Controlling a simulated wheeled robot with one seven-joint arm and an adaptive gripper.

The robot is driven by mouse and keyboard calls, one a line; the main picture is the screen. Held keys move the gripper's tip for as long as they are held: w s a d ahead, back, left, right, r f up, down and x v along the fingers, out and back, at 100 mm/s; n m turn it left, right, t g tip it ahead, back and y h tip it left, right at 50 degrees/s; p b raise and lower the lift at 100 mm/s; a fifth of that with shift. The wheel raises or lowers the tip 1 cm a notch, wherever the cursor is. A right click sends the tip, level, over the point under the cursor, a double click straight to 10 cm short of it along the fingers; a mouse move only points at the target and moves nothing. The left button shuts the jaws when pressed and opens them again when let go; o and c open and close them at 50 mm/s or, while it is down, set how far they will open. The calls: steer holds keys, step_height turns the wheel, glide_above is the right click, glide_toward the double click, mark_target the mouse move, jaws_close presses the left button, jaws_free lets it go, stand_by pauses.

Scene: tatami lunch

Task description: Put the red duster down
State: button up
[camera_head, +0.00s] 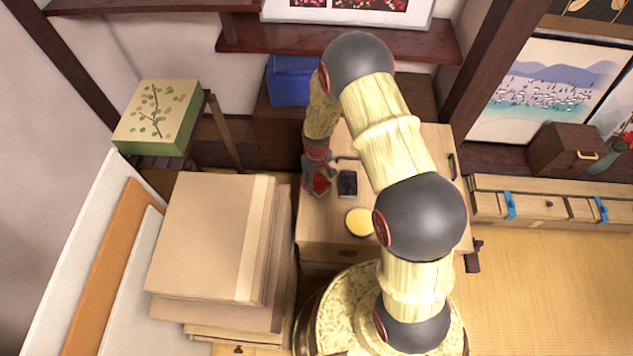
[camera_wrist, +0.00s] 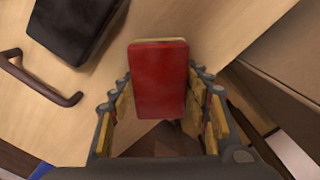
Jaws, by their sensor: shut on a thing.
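The red duster (camera_wrist: 159,82) is a small block with a red face and a thin tan layer along its far edge. It fills the space between the fingers of my gripper (camera_wrist: 160,100) in the wrist view. In the head view the red duster (camera_head: 320,183) shows below my gripper (camera_head: 318,172), over the left edge of the wooden cabinet top (camera_head: 318,222). My gripper is shut on it. I cannot tell whether the duster touches the cabinet top.
A black block (camera_head: 347,184) lies just right of my gripper, near a dark handle (camera_wrist: 40,80). A yellow round thing (camera_head: 359,222) is on the same top. Stacked cardboard boxes (camera_head: 210,235) stand left. A green box (camera_head: 158,112) and a blue box (camera_head: 291,82) are behind.

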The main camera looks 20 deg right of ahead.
steer(key=shift+f, duration=0.15)
steer(key=o, duration=1.3)
step_height(320, 180, up, 13)
steer(key=p, duration=0.5)
step_height(320, 180, up, 13)
steer(key=m+t, duration=0.1)
glide_above(317, 179)
steer(key=s+r+m+t, duration=0.1)
steer(key=s+r, duration=0.4)
steer(key=r, duration=0.7)
steer(key=s+r+m+t, duration=0.1)
steer(key=s+r, duration=0.4)
steer(key=s, duration=0.1)
steer(key=s+r+t, duration=0.1)
steer(key=s+r, duration=0.4)
steer(key=s, duration=0.2)
steer(key=s+r+m+t, duration=0.1)
steer(key=s+r, duration=0.4)
steer(key=s, duration=0.1)
steer(key=shift+s+m+t, duration=0.3)
steer(key=shift+s, duration=0.1)
